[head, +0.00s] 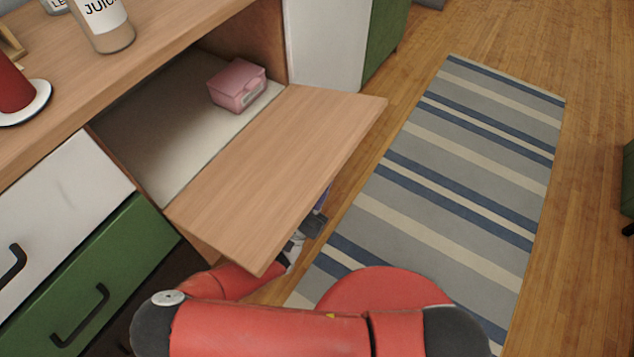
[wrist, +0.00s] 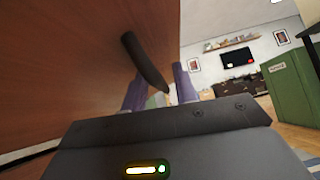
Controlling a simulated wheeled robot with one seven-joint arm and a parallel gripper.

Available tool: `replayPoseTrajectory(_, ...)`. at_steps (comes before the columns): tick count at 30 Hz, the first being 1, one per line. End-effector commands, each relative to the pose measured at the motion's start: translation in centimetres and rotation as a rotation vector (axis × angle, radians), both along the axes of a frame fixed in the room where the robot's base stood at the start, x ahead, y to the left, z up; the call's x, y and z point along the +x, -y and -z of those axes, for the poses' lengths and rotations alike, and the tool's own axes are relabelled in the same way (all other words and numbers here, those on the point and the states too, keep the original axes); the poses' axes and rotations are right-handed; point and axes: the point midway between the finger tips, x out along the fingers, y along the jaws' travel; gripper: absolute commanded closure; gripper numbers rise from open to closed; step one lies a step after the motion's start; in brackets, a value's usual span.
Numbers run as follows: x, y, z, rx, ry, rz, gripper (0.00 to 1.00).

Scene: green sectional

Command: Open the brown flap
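The brown flap (head: 285,165) is folded down and lies about level in front of its compartment in the head view. Its outer face (wrist: 75,65) fills the left of the wrist view, with a dark bar handle (wrist: 143,60) standing out from it. My gripper (head: 321,202) is below the flap's outer edge, mostly hidden by it in the head view. In the wrist view, its two purple fingers (wrist: 160,88) stand apart, with the lower end of the handle showing between them. I cannot tell whether they touch it.
A pink box (head: 237,88) sits inside the open compartment. A juice bottle (head: 104,25) and a red object on a white saucer (head: 40,105) stand on the cabinet top. A striped rug (head: 440,180) lies on clear floor to the right.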

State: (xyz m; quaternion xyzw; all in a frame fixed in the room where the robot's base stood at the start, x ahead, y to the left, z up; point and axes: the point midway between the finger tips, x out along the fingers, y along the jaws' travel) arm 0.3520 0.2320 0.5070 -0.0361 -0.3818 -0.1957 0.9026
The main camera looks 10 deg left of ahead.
Motion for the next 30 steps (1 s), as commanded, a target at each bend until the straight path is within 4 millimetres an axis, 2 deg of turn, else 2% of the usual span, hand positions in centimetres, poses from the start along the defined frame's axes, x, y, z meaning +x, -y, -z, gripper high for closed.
replayPoseTrajectory(12, -4.1, -2.2, 4.5, -0.001, 0.003, -0.005, 0.68)
replayPoseTrajectory(30, -5.3, -2.7, 5.8, -0.001, 0.005, -0.002, 0.68)
